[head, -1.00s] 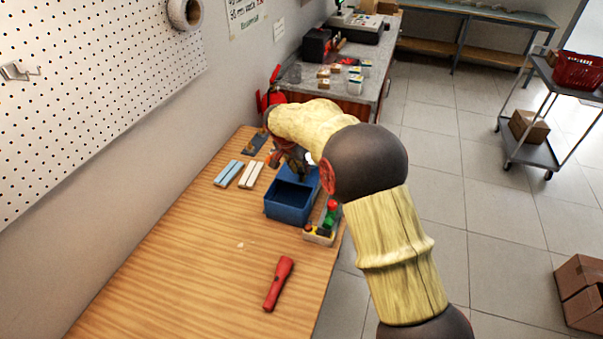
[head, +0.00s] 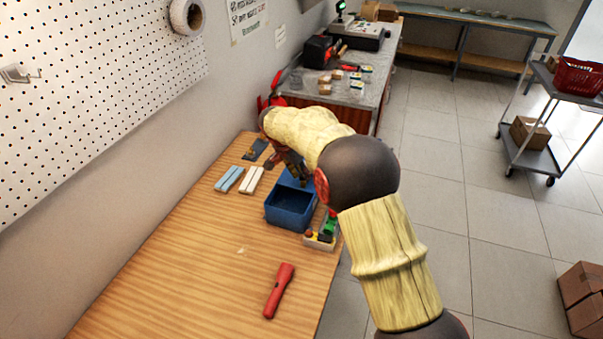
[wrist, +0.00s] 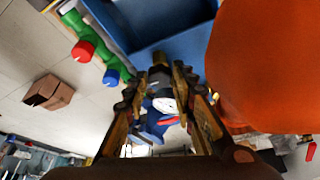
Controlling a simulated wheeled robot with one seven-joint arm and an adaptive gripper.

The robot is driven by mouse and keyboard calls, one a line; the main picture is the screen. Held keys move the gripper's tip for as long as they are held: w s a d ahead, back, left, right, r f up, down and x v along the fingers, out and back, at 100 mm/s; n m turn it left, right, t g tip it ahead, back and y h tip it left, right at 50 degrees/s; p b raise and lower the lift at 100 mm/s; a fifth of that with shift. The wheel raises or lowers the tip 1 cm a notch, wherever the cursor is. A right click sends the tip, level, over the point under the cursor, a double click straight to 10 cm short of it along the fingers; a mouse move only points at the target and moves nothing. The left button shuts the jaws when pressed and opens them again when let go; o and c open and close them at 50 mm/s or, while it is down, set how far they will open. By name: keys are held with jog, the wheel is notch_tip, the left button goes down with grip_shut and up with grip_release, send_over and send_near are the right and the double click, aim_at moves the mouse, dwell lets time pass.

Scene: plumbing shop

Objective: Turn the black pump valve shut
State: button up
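In the wrist view, my gripper (wrist: 158,75) has its two fingers apart. A small dark piece (wrist: 160,60), which may be the black pump valve's handle, shows between the fingertips. I cannot tell whether either finger touches it. Behind it, between the fingers, are a blue body (wrist: 151,124) and a round white face like a gauge, partly covered by the fingers. In the head view, my gripper (head: 294,166) is low at the far end of the wooden table, just behind the blue bin. My arm hides most of that spot, and the valve cannot be made out there.
The open blue bin (head: 291,219) stands in front of my gripper. A small tray (head: 318,244) with red and green pieces is beside it. Light-blue bars (head: 229,179), white bars (head: 251,180) and a dark plate (head: 255,149) lie left. A red flashlight (head: 278,291) lies nearer; the table's near left is clear.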

jog(key=shift+o, duration=0.3)
jog(key=v, duration=1.2)
